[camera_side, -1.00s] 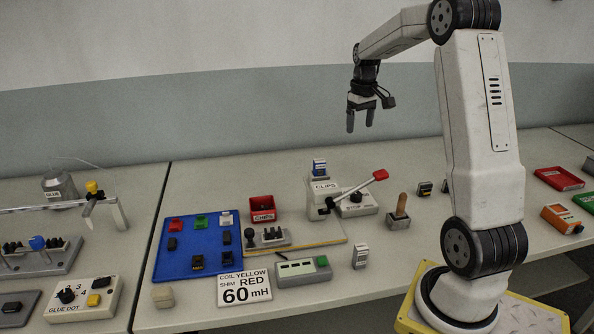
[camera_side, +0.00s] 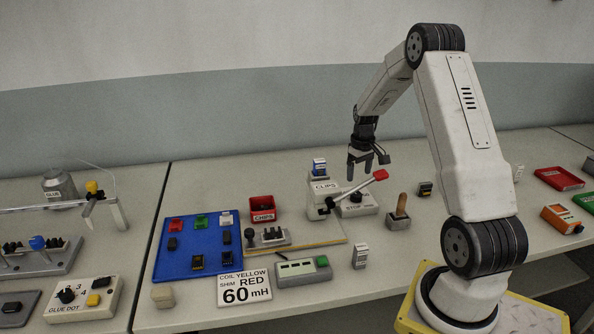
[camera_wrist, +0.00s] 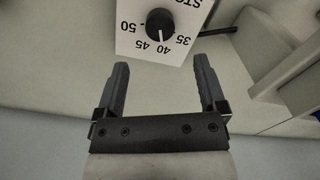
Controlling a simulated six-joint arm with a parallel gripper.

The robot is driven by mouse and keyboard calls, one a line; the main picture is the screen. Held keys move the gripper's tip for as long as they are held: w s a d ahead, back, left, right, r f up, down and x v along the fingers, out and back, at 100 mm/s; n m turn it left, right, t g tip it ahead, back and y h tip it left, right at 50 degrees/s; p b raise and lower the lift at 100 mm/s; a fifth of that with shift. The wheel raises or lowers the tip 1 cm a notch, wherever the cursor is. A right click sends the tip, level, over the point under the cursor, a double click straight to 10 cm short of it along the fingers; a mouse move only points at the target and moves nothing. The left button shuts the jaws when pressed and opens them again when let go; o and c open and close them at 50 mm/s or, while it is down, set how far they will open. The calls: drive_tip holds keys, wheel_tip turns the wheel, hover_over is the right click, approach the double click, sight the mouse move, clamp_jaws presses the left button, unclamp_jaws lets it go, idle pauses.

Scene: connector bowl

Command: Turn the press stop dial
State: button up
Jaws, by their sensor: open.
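The press stop dial is a black round knob (camera_wrist: 160,23) on a white box (camera_wrist: 133,40) marked 35, 40, 45 and 50. In the wrist view its white pointer line is toward the 40 mark. My gripper (camera_side: 360,175) points down above the box. In the wrist view my gripper (camera_wrist: 161,75) is open and empty, its fingers apart and short of the knob.
The press (camera_side: 322,197) labelled CLIPS stands left of the dial box, its red-tipped lever (camera_side: 380,175) reaching across in front. A wooden-handled tool (camera_side: 401,208) stands to the right. A red chips bin (camera_side: 262,208) and a blue tray (camera_side: 180,262) lie further left.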

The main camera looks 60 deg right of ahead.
sight(356, 194)
drive_tip(key=shift+f, duration=0.2)
drive_tip(key=shift+f, duration=3.7)
clamp_jaws()
